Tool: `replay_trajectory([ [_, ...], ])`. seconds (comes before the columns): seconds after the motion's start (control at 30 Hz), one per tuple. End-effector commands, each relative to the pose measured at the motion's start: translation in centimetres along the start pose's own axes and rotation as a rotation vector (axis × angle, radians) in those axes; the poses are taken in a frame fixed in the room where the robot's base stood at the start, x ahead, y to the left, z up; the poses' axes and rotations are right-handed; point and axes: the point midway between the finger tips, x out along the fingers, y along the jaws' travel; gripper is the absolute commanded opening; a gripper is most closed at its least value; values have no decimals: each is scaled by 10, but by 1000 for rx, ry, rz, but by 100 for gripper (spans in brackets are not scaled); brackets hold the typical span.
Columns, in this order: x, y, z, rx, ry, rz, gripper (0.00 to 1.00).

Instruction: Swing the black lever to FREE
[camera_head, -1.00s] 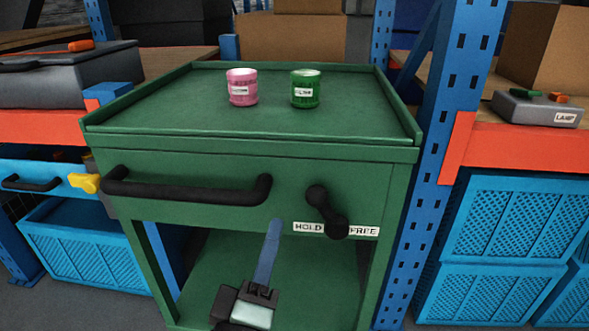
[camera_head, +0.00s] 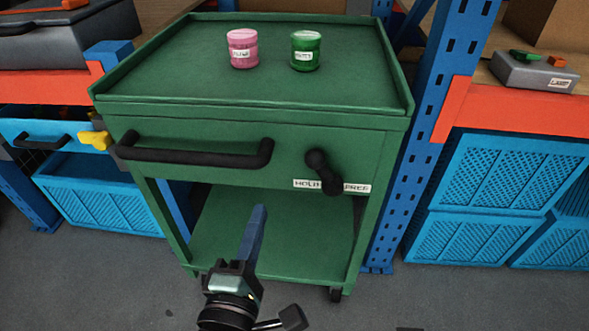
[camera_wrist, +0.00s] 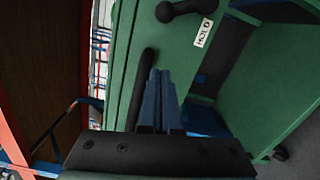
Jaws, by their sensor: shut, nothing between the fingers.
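The black lever (camera_head: 324,172) sits on the front of the green cart, right of the drawer handle. It hangs down and slightly right, its lower knob between the HOLD label (camera_head: 306,184) and the FREE label (camera_head: 357,188), covering part of the strip. In the wrist view the lever (camera_wrist: 182,10) shows at the top, beside HOLD. My gripper (camera_head: 259,210) has blue fingers, shut and empty. It is below and left of the lever, in front of the cart, apart from the lever in the head view.
A black bar handle (camera_head: 195,156) spans the drawer front on the left. A pink can (camera_head: 242,49) and a green can (camera_head: 305,51) stand on the cart top (camera_head: 190,75). Blue crates (camera_head: 480,175) and a blue post (camera_head: 425,120) stand to the right. Floor in front is clear.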

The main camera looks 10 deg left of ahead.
Motion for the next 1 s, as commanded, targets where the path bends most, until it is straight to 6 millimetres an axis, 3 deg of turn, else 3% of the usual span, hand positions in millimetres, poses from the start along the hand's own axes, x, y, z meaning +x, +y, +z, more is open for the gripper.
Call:
replay_trajectory([
  [0.17, 22, 1, 1, 2, -2, 3, 0],
  [0.6, 100, 0, 1, 3, -3, 3, 0],
  [0.73, 102, 1, 22, 2, -5, 0, 0],
  [1.0, 106, 0, 38, 1, -2, 0, 0],
])
